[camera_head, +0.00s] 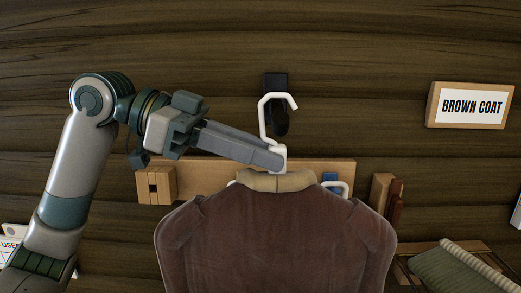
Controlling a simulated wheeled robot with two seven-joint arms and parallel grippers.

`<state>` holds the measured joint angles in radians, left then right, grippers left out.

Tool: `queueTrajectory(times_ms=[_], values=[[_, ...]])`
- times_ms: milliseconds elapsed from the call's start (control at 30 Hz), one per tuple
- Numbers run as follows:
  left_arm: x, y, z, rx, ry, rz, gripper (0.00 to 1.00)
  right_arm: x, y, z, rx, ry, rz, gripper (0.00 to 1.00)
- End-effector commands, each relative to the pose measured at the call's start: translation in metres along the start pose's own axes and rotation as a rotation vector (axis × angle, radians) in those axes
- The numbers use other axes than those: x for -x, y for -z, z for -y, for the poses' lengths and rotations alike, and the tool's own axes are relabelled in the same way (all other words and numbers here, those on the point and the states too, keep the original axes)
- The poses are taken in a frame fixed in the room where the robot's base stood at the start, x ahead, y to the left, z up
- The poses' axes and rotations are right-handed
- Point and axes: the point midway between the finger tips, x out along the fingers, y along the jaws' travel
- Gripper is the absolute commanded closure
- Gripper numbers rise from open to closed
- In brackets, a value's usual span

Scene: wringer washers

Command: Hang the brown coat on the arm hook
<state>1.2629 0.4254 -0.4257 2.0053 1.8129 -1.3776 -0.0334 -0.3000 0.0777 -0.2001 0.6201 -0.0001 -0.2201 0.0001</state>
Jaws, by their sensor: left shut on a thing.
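The brown coat (275,240) with a tan collar hangs upright on a white hanger (264,117). My left gripper (277,158) comes in from the left and is shut on the hanger's neck, just above the collar. The hanger's curved hook rises above the gripper and opens to the right. A black wall hook (275,88) is behind the hanger's hook and partly covered by it. I cannot tell whether the two touch. My right gripper is not in view.
A wooden rail (320,168) runs across the log wall behind the coat. A "BROWN COAT" sign (470,106) is on the wall at right. A green rolled item (455,270) lies on a wooden rack at lower right. The wall above is clear.

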Motion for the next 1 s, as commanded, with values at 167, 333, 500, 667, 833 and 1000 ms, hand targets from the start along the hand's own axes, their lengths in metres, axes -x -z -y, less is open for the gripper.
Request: queueTrajectory(times_ms=[167,333,500,667,833,1000], values=[[-0.0004,-0.0017,0.0000,-0.001,0.001,-0.005,1.00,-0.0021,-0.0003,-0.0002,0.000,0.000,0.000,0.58],[-0.0007,-0.0026,0.0000,-0.001,0.001,-0.005,1.00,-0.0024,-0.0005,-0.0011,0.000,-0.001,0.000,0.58],[-0.0007,-0.0025,0.0000,-0.001,0.001,-0.005,1.00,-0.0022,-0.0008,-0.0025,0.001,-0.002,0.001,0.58],[-0.0007,-0.0026,0.0000,-0.001,0.001,-0.005,1.00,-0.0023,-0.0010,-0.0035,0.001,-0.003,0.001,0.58],[-0.0011,-0.0037,0.0000,-0.001,0.001,-0.005,1.00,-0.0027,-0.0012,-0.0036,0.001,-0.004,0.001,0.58],[-0.0019,-0.0060,0.0001,-0.001,0.001,-0.005,1.00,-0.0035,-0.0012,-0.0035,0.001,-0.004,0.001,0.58]])
